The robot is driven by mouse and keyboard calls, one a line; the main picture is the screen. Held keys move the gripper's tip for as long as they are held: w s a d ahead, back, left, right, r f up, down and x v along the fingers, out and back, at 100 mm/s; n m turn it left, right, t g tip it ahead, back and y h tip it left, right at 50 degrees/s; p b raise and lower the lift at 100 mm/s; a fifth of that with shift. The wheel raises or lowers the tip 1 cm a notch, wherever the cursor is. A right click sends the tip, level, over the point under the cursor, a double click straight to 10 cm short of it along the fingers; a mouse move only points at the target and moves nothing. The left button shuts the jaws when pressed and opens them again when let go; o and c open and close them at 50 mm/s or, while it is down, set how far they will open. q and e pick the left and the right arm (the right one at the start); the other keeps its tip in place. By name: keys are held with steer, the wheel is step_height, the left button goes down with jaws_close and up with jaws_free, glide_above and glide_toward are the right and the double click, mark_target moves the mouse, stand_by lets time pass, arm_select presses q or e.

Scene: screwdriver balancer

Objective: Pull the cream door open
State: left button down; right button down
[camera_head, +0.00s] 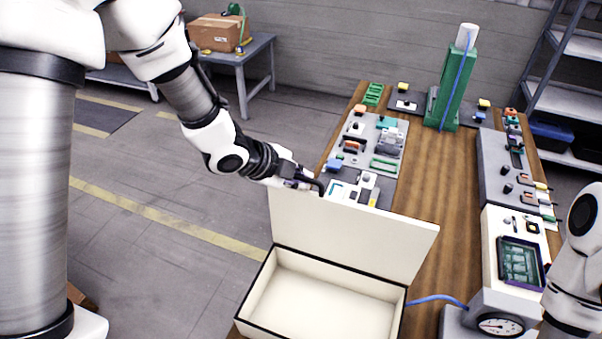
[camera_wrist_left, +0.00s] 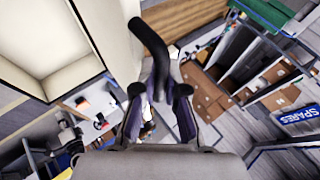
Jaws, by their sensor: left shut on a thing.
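The cream door (camera_head: 350,232) stands raised, roughly upright, along the back edge of a shallow cream box (camera_head: 318,293). The box interior is visible and looks empty. My left gripper (camera_head: 307,184) is at the door's top edge, shut on a black handle (camera_head: 319,187). In the left wrist view the bent black handle (camera_wrist_left: 150,45) runs down between the two fingers of the left gripper (camera_wrist_left: 160,95). Part of the cream box or door (camera_wrist_left: 60,35) fills the upper left there. My right gripper is not in view.
The wooden workbench (camera_head: 437,228) holds a grey parts tray (camera_head: 398,178) behind the door, a green tower (camera_head: 455,88), and a gauge unit (camera_head: 500,324) with a blue hose (camera_head: 437,298) to the right. My right arm stands at the right edge. Floor at left is open.

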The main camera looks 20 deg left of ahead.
arm_select(q)
steer(key=shift+s+f, duration=0.1)
steer(key=shift+s, duration=0.05)
steer(key=c, duration=1.2)
jaws_free()
